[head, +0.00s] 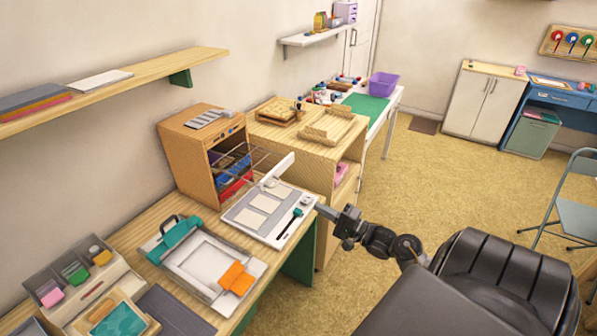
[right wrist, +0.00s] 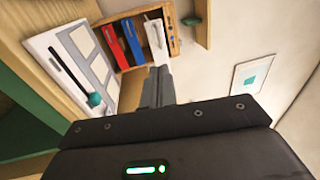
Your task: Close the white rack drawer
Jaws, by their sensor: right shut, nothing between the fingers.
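The wooden rack cabinet (head: 187,150) stands on the bench against the wall. Its white rack drawer (head: 277,169) is pulled out, with a white front strip at the end of thin wire rails. Blue and red drawers sit lower inside the cabinet. In the right wrist view the white drawer (right wrist: 154,38) shows beside the blue and red ones. My right gripper (head: 326,211) is shut and empty, in front of the drawer and to its right, apart from it. Its closed fingers also show in the right wrist view (right wrist: 158,85). My left gripper is not in view.
A white board with grey panels (head: 258,213) lies under the pulled-out drawer, near my right gripper. A teal-clamped frame (head: 205,262) lies nearer on the bench. A wooden cabinet (head: 300,143) stands to the right. The floor (head: 430,190) beyond is open.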

